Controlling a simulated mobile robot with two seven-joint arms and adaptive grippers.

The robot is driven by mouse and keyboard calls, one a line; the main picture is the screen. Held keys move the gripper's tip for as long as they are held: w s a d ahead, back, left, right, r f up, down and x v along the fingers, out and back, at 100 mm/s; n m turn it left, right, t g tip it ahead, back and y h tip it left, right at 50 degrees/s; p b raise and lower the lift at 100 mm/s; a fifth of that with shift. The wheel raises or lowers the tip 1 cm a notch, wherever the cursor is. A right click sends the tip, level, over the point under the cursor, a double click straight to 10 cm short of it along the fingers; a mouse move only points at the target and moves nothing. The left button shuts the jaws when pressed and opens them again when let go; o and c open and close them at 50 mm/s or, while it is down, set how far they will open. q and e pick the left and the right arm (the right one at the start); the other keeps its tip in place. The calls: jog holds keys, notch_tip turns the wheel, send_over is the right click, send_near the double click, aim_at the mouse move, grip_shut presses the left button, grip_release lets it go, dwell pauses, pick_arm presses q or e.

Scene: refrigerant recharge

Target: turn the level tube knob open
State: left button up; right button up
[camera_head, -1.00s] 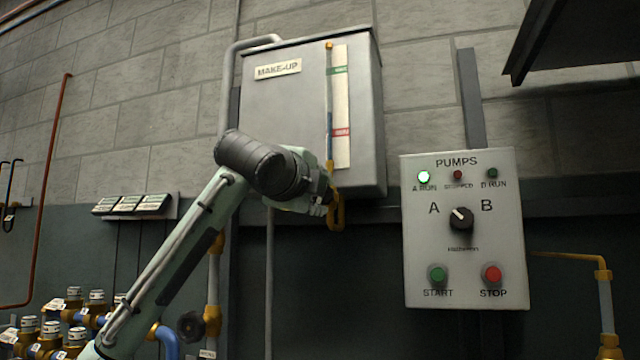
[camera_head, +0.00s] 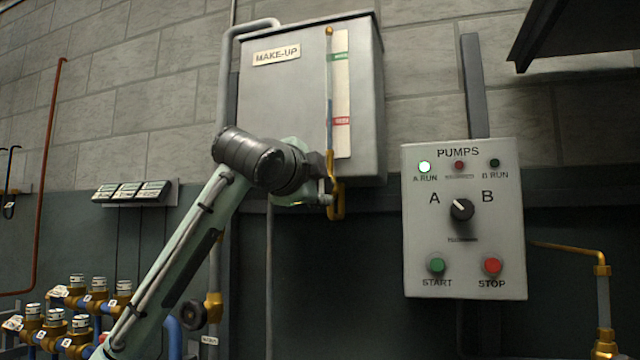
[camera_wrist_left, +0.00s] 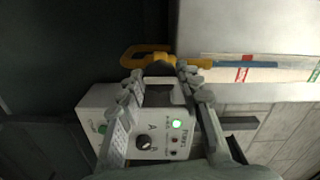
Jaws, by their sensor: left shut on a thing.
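The level tube (camera_head: 330,95) runs upright down the front of the grey MAKE-UP tank, beside a pale strip with green and red marks. Its brass bottom fitting (camera_head: 336,200) shows at the tank's lower edge. In the left wrist view the yellow fitting (camera_wrist_left: 145,52) lies just beyond the fingertips. My left gripper (camera_head: 324,190) is at this fitting. In the left wrist view its fingers stand on both sides of the small dark level tube knob (camera_wrist_left: 160,69), and it is shut on it. The knob is mostly hidden in the head view. My right gripper is not in view.
The MAKE-UP tank (camera_head: 285,105) hangs on the wall. The PUMPS panel (camera_head: 420,225) is to its right, with the green A RUN lamp (camera_head: 425,167) lit. Several brass valves (camera_head: 75,295) stand at lower left. A dark overhang (camera_head: 580,35) is at upper right.

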pick_arm(q)
jog(key=o, duration=1.2)
jog(key=shift+c, duration=0.2)
jog(key=v, duration=1.2)
